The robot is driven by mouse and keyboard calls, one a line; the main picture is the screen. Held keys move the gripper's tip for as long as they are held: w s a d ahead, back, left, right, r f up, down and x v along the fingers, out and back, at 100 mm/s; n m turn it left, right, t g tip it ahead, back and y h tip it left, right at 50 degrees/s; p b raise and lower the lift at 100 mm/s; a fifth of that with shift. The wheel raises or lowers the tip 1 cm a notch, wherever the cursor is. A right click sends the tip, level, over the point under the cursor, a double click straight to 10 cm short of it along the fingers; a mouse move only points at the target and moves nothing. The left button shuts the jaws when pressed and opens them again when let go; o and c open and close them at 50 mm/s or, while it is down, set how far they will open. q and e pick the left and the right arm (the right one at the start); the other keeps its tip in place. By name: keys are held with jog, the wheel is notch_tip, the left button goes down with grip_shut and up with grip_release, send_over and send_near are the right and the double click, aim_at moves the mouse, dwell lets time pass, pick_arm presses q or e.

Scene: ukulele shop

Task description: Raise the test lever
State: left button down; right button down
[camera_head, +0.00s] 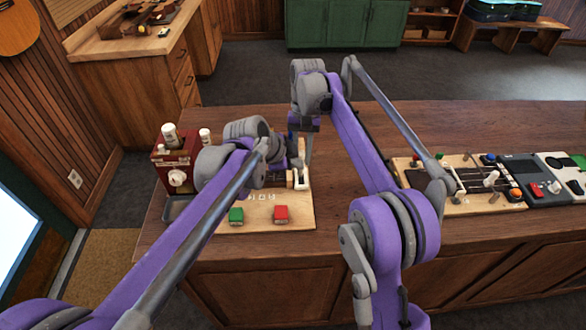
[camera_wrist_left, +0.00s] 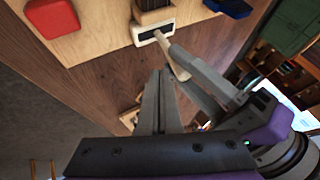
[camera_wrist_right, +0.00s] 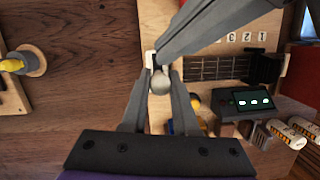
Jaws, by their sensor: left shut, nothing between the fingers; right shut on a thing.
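The test lever (camera_wrist_right: 160,82) has a pale rounded knob and stands in a white slotted plate (camera_wrist_left: 155,31) at the edge of a light wooden board (camera_head: 262,214). It also shows in the left wrist view (camera_wrist_left: 177,66). My right gripper (camera_wrist_right: 160,90) is shut on the lever's knob. My left gripper (camera_wrist_left: 158,75) is shut and empty, close beside the lever and the right gripper's fingers. In the head view my arms hide part of the board and the left fingertips.
The board bears a green button (camera_head: 236,215) and a red button (camera_head: 281,213). A dark red machine (camera_head: 172,160) with white bottles stands at its left. A small dark screen (camera_wrist_right: 252,100) shows white marks. Another board (camera_head: 466,202) with knobs lies right. Bare counter lies between the boards.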

pick_arm(q)
jog(key=shift+w, duration=0.35)
jog(key=shift+w, duration=0.1)
jog(key=shift+w+r, duration=0.2)
jog(key=shift+w, duration=0.5)
pick_arm(e)
jog(key=shift+s+a, duration=0.1)
jog(key=c, duration=1)
grip_release()
pick_arm(q)
jog(key=shift+d, duration=0.15)
pick_arm(e)
jog(key=o, duration=0.3)
